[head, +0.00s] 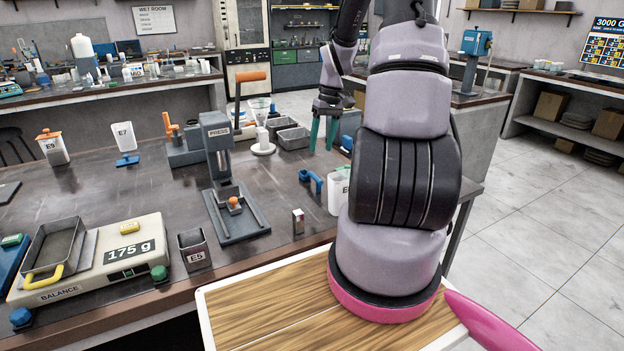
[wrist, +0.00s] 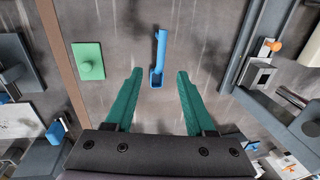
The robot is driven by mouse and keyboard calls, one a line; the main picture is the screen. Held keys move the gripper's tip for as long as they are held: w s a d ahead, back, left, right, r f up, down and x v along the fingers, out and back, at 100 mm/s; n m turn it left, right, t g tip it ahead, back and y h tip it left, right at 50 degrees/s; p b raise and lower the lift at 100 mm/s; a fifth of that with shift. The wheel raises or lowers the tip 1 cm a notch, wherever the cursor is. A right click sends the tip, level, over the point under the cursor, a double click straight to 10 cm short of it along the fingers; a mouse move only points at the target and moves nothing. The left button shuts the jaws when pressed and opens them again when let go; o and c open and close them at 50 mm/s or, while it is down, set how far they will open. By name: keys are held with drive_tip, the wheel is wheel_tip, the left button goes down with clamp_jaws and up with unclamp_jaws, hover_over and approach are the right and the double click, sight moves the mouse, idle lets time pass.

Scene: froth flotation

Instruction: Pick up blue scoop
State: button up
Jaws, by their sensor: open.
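The blue scoop (head: 311,181) lies on the dark bench, right of the press and beside a white container. In the wrist view the scoop (wrist: 160,50) lies lengthwise, its handle toward the top and its squarish bowl toward me. My gripper (head: 322,147) points down above the bench near the scoop. Its two green fingers are apart with nothing between them. In the wrist view the bowl shows in the gap between the fingertips (wrist: 159,74). The gripper appears above the scoop and not touching it.
The press (head: 235,205) stands left of the scoop. The white container (head: 336,195) is partly hidden by my arm. Grey bins (head: 293,138) stand behind. A green block (wrist: 89,60) lies left of the scoop in the wrist view, near the bench edge. The balance (head: 100,262) is at front left.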

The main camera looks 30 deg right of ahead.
sight(314, 175)
drive_tip(key=f, duration=0.5)
drive_tip(key=shift+a+f, duration=0.35)
drive_tip(key=shift+f, duration=0.05)
drive_tip(key=shift+a+f, duration=0.3)
drive_tip(key=shift+f, duration=0.65)
drive_tip(key=shift+a+f, duration=0.25)
drive_tip(key=shift+f, duration=0.65)
drive_tip(key=shift+a+f, duration=0.3)
drive_tip(key=shift+f, duration=0.65)
clamp_jaws()
